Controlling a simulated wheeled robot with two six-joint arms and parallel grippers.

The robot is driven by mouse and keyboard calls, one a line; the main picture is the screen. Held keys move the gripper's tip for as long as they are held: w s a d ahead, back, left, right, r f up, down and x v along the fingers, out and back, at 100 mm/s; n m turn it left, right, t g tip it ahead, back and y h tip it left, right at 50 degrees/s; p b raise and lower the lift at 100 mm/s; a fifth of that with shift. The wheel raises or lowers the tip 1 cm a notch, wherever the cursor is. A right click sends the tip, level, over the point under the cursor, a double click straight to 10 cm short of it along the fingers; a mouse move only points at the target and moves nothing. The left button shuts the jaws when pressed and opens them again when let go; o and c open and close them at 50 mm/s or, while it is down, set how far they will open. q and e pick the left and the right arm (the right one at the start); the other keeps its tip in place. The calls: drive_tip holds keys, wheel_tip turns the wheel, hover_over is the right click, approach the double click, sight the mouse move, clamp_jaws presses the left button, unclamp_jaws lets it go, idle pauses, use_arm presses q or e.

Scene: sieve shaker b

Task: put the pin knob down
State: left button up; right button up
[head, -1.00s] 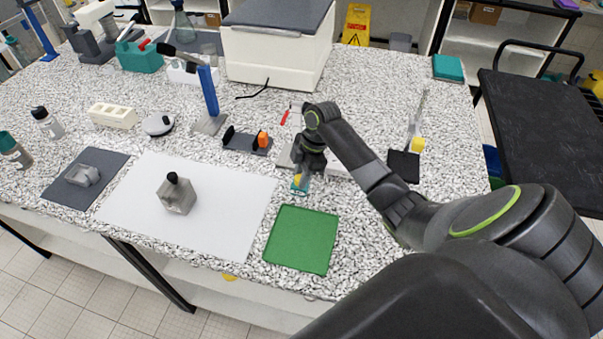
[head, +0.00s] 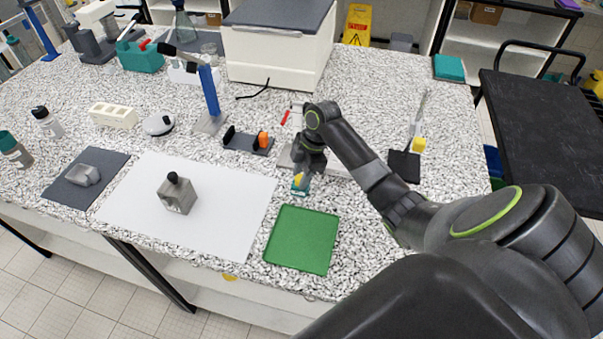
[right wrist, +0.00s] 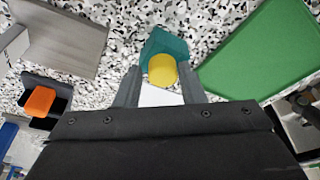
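A yellow round knob (right wrist: 162,70), which I take to be the pin knob, sits against a teal block (right wrist: 165,43) in the right wrist view. My right gripper (right wrist: 161,80) has one finger on each side of the yellow knob, with narrow gaps showing beside it. The fingers look open around it. In the head view my right gripper (head: 302,180) points down, low over the table, just behind the green tray; the yellow and teal parts show small at its tips. Whether the teal block rests on the table is hard to tell. My left gripper is not in view.
The green tray (head: 301,239) lies just in front of the gripper. A white sheet with a grey weight-like block (head: 177,195) lies to the left. A black holder with an orange part (head: 263,140) stands behind left. A grey flat plate (right wrist: 62,36) lies beside the gripper.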

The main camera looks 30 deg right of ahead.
drive_tip(key=shift+s+a+f, duration=0.1)
drive_tip(key=shift+s, duration=0.25)
drive_tip(key=w+b+v, duration=0.1)
drive_tip(key=b+v, duration=0.1)
drive_tip(key=v, duration=1.1)
drive_tip(key=shift+s+b, duration=0.25)
drive_tip(key=shift+b, duration=0.1)
drive_tip(key=shift+a, duration=0.1)
